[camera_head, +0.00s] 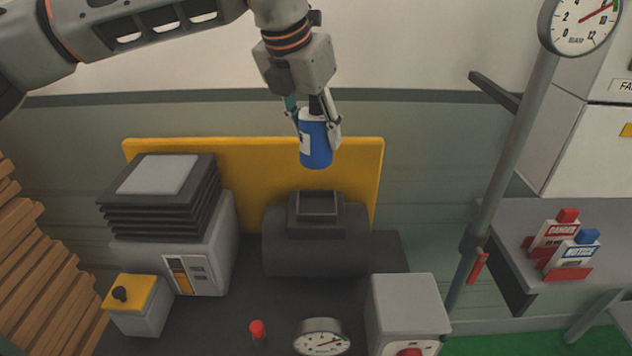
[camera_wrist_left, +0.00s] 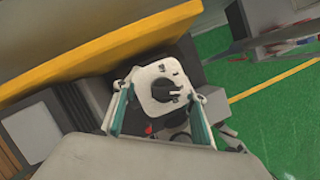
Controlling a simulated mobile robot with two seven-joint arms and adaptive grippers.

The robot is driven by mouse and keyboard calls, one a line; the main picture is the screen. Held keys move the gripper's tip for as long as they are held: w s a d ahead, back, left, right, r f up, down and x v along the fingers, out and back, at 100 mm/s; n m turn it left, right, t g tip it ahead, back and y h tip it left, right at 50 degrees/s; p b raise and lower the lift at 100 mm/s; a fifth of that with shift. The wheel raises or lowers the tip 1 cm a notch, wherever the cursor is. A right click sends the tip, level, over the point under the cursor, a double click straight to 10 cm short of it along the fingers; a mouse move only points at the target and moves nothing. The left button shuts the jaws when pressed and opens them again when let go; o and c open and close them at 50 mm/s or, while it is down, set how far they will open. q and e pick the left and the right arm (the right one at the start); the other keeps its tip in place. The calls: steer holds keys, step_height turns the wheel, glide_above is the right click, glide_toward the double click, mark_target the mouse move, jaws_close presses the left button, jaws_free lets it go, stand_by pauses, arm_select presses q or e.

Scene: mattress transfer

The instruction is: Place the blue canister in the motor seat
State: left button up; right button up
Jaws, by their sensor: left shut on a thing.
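The blue canister (camera_head: 317,150) has a white top and a white label and hangs upright in the air. My left gripper (camera_head: 319,130) is shut on its upper part. In the left wrist view the canister's white top (camera_wrist_left: 163,88) with a dark round cap sits between the fingers of the left gripper (camera_wrist_left: 162,112). The dark motor (camera_head: 318,240) stands below on the bench, with a square open seat (camera_head: 317,203) on top. The canister is above the seat and apart from it in the head view. My right gripper is not in view.
A yellow panel (camera_head: 250,160) stands behind the motor. A grey finned unit (camera_head: 215,225) is to the left, and a yellow-topped box (camera_head: 139,303) is in front of it. A grey box (camera_head: 407,305), a gauge (camera_head: 321,338) and a red-capped item (camera_head: 258,332) are nearer the front.

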mark_target(316, 164)
arm_select(q)
step_height(316, 164, down, 7)
steer(key=shift+r+p, duration=0.2)
steer(key=shift+p, duration=0.15)
steer(key=shift+w+f, duration=0.1)
steer(key=shift+f, duration=0.35)
step_height(316, 164, down, 4)
steer(key=shift+r+p, duration=0.1)
steer(key=shift+p, duration=0.25)
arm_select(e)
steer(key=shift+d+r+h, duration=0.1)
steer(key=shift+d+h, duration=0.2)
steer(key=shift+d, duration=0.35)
arm_select(q)
steer(key=shift+f, duration=0.2)
steer(key=o, duration=1.3)
steer(key=shift+o, duration=0.3)
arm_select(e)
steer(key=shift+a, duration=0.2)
arm_select(q)
steer(key=shift+r, duration=0.1)
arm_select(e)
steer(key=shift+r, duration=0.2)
